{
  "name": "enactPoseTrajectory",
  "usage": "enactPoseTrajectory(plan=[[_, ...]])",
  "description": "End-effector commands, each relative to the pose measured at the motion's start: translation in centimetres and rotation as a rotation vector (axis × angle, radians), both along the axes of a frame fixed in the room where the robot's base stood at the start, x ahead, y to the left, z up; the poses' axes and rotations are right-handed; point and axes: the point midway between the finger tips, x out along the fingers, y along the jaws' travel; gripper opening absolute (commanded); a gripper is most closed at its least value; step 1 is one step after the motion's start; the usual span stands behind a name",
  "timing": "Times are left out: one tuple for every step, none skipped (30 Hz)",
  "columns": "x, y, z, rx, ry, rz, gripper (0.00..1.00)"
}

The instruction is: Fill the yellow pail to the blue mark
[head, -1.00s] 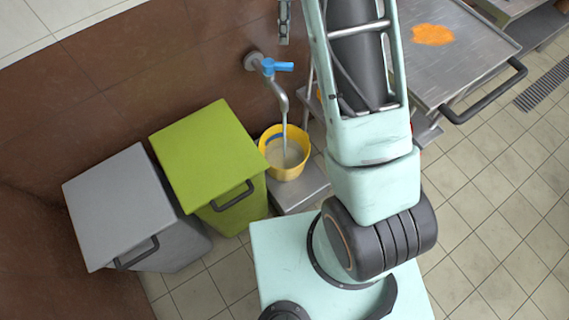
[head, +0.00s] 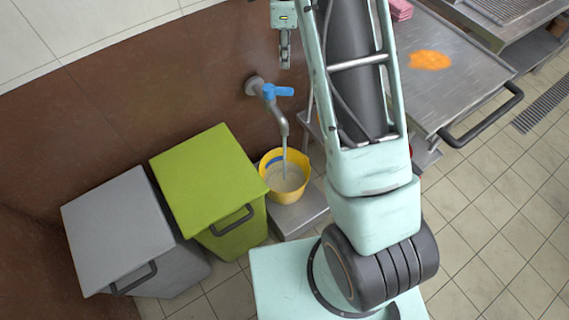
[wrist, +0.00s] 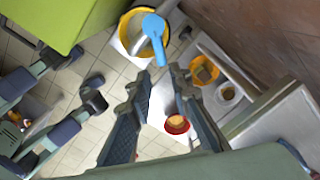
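The yellow pail (head: 285,196) stands upright on a low metal stand under the wall tap (head: 282,122). A thin stream runs from the spout into the pail, which holds cloudy pale liquid (head: 284,178). A blue mark (head: 273,161) shows on the inner wall, above the liquid surface. The tap has a blue lever (head: 278,91). My gripper (head: 284,62) is above the tap in the head view. In the wrist view my gripper (wrist: 160,76) is open and empty, its fingertips pointing towards the blue lever (wrist: 153,27) and apart from it. The pail (wrist: 124,28) is partly hidden behind the lever there.
A green bin (head: 205,170) and a grey bin (head: 120,225) stand left of the pail. A metal table (head: 455,85) with an orange spill (head: 430,60) is on the right. The brown wall (head: 180,70) is close behind the tap.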

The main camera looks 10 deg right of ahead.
Motion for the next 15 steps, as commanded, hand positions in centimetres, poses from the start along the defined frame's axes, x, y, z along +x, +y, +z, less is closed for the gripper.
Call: enactPoseTrajectory(plan=[[-0.3,0.1,-0.2,-0.009,-0.009,0.041,0.11],[-0.6,0.1,-0.2,-0.018,-0.017,0.078,0.08],[-1.0,0.1,-0.3,-0.034,-0.028,0.138,0.03],[-1.4,0.1,-0.4,-0.047,-0.038,0.192,0.0],[-1.8,0.2,-0.5,-0.061,-0.048,0.255,0.0],[-2.4,0.2,-0.6,-0.084,-0.063,0.344,0.0],[-2.8,0.2,-0.7,-0.101,-0.074,0.414,0.0],[-3.3,0.3,-0.8,-0.117,-0.085,0.487,0.0],[-4.0,0.4,-0.9,-0.141,-0.099,0.583,0.0],[-4.5,0.4,-1.0,-0.159,-0.108,0.658,0.0],[-5.0,0.5,-1.1,-0.175,-0.117,0.73,0.0],[-5.7,0.8,-1.3,-0.199,-0.129,0.829,0.0],[-6.2,0.9,-1.4,-0.217,-0.137,0.902,0.0],[-6.6,1.1,-1.5,-0.233,-0.146,0.973,0.0],[-7.3,1.3,-1.6,-0.254,-0.156,1.064,0.0]])
